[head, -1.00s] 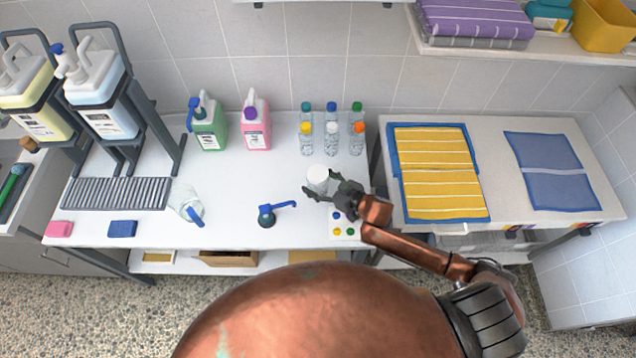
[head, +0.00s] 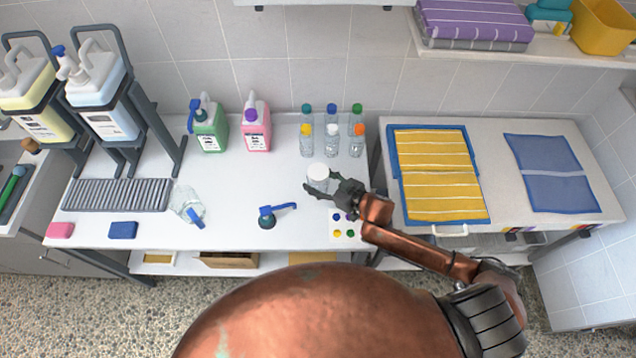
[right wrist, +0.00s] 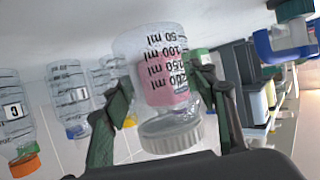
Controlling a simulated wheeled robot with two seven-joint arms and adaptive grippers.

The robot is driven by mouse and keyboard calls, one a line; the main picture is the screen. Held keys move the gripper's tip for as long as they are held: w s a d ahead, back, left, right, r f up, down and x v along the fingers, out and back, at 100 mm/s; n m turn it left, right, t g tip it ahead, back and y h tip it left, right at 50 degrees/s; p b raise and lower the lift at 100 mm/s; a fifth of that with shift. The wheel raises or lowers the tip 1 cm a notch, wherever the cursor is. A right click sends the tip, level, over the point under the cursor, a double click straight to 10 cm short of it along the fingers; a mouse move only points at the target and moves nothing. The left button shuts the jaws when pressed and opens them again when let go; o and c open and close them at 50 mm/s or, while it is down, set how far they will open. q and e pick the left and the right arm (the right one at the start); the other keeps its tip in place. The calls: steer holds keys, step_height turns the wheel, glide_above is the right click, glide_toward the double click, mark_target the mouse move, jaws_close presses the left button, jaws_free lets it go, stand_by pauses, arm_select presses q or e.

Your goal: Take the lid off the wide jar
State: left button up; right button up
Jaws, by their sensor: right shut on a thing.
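The wide jar (head: 319,184) is clear, with a white lid (head: 317,170) on top, and stands upright near the table's right side. In the right wrist view it appears upside down, with its millilitre scale (right wrist: 165,62) and ribbed white lid (right wrist: 170,134); pink shows through the body. My right gripper (head: 324,190) is shut on the jar body below the lid, with one dark finger on each side in the right wrist view (right wrist: 162,95). Its finger contact is partly hidden. My left gripper is not in view.
Several small capped bottles (head: 332,143) stand behind the jar. A blue pump top (head: 275,214) is to its left, and a card with coloured dots (head: 344,230) is in front. Green (head: 212,135) and pink (head: 257,135) jugs stand at the back.

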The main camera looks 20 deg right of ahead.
mark_target(313, 180)
steer(key=s+r, duration=0.1)
steer(key=r, duration=0.1)
steer(key=s+a+r, duration=0.1)
steer(key=s+r, duration=0.1)
steer(key=s+r+p, duration=0.1)
steer(key=r, duration=0.1)
steer(key=shift+s+a+r, duration=0.15)
steer(key=shift+r, duration=0.15)
steer(key=s+a+r, duration=0.2)
steer(key=s+r, duration=0.2)
steer(key=s, duration=0.5)
steer(key=shift+a+r+p, duration=0.2)
steer(key=shift+a+p, duration=0.1)
steer(key=o, duration=0.7)
steer(key=shift+c, duration=0.2)
steer(key=c, duration=1.2)
